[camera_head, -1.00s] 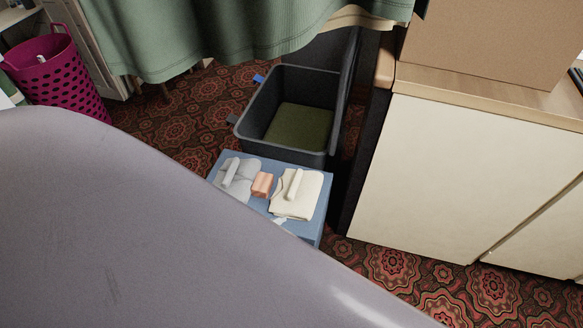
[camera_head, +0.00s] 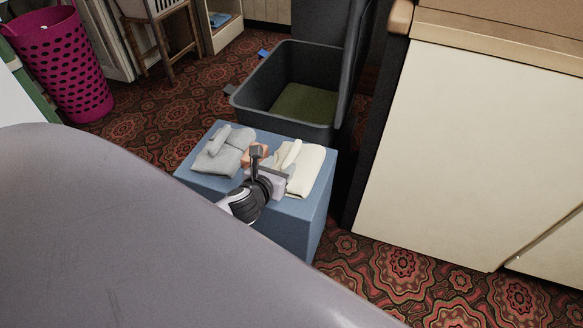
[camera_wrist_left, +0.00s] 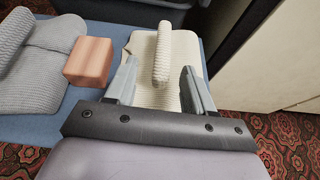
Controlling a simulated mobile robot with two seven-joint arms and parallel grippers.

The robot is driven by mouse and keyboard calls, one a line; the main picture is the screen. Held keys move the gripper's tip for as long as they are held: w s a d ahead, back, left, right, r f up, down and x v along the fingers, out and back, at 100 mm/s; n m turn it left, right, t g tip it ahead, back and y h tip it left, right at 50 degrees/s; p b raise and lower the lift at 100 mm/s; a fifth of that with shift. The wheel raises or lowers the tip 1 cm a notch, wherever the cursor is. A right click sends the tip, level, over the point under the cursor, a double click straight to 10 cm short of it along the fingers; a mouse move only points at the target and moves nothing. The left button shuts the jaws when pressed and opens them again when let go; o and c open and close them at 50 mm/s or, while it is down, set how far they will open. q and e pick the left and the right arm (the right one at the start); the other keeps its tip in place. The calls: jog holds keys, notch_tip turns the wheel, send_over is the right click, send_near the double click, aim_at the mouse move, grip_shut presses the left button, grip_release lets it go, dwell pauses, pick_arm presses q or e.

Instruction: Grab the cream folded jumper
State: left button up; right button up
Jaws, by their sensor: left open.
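The cream folded jumper (camera_head: 313,168) lies on the right part of a blue box top (camera_head: 205,185) in the head view, with a rolled part along its upper face. My left gripper (camera_head: 284,172) is at the jumper's left, near side and hides part of it. In the left wrist view the open fingers (camera_wrist_left: 159,74) stand on either side of the rolled part of the jumper (camera_wrist_left: 186,50). Nothing is gripped. I cannot tell whether the fingertips touch the cloth. My right gripper is not in view.
A grey folded garment (camera_head: 215,158) and an orange block (camera_wrist_left: 90,61) lie left of the jumper. An open dark bin (camera_head: 235,107) stands behind the box. A cream cabinet (camera_head: 460,150) is at the right. A magenta basket (camera_head: 65,70) stands at the far left.

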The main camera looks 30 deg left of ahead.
aim_at(291, 154)
pick_arm(q)
jog(key=x, duration=0.2)
jog(key=b+x, duration=0.2)
jog(key=x, duration=0.1)
jog(key=shift+w+d+r, duration=0.1)
jog(key=shift+w+r, duration=0.1)
jog(key=shift+w, duration=0.5)
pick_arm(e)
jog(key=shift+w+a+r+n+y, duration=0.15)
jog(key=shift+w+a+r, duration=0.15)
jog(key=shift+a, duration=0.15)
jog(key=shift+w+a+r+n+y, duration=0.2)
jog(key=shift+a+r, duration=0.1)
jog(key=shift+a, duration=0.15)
pick_arm(q)
grip_shut()
